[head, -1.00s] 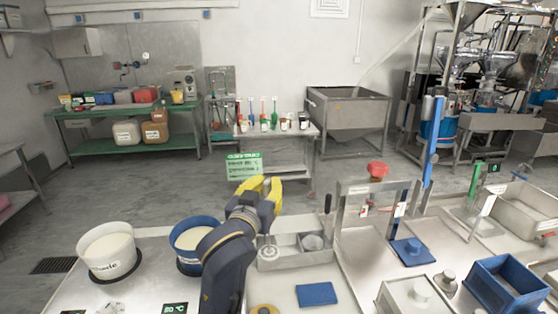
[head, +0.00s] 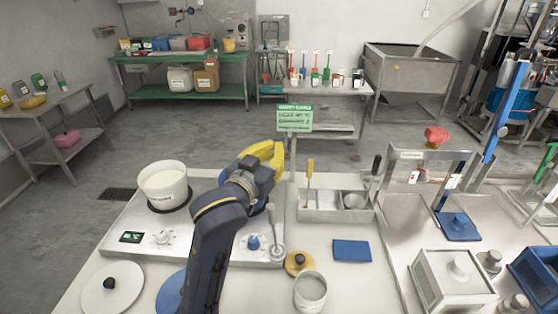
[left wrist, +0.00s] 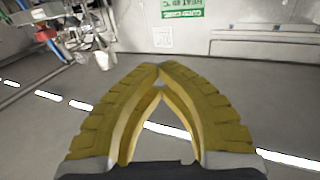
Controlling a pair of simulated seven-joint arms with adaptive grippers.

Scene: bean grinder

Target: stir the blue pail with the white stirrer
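My left gripper (head: 278,158) has yellow fingers, and its tips meet in the left wrist view (left wrist: 160,72). My right gripper is not in view.
A white pail (head: 164,186) stands on the heating plate (head: 196,244) to the left. A steel tray (head: 318,214) with yellow-handled and dark-handled tools is to the right. An orange lid (head: 299,263), a grey cup (head: 310,290) and a blue pad (head: 352,252) lie nearer.

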